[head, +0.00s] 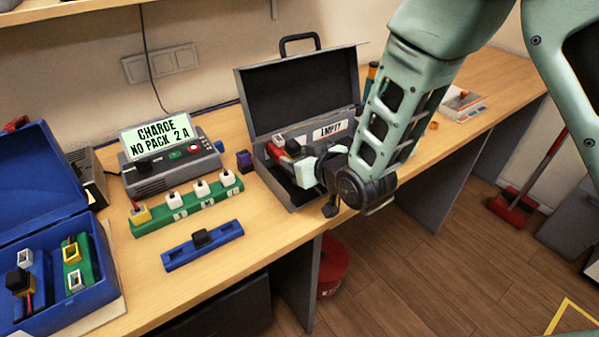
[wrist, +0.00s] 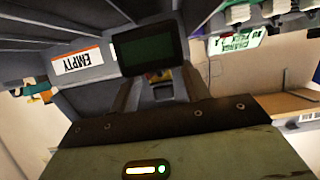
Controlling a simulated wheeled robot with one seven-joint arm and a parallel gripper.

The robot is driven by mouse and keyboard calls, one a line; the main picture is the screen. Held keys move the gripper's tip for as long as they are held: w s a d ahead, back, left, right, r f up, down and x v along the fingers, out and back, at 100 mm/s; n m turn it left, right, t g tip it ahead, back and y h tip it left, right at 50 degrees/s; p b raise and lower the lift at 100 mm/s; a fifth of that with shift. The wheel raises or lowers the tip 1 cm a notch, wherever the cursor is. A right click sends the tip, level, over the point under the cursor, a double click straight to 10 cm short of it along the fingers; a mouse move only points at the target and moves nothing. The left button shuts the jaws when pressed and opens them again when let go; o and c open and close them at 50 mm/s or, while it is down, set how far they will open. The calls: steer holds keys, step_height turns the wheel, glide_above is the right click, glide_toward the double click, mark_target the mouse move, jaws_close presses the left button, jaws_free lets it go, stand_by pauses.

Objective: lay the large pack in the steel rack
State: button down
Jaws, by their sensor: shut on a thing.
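An open grey steel case (head: 295,97) with a white EMPTY label stands on the bench. The label (wrist: 77,60) shows upside down in the wrist view. My gripper (head: 318,170) is low at the case's front right, its pale fingers over the opening. It is shut on a pack, which I take to be the large pack; the fingers and wrist hide most of it. A red block with a white part (head: 280,148) shows just left of the fingers; I cannot tell whether it is in the grip. A dark rectangular block (wrist: 150,50) shows ahead in the wrist view.
A charger (head: 172,165) reads CHARGE NO PACK 2 A. Before it lie a green rack (head: 187,213) with several plugs and a blue rack (head: 203,245). An open blue case (head: 70,310) stands at left. The bench's front edge runs close under my gripper.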

steer(key=shift+f, duration=2.4)
steer(key=shift+f, duration=0.15)
steer(key=c, duration=1)
jaws_free()
steer(key=shift+f, duration=0.1)
steer(key=shift+o, duration=0.2)
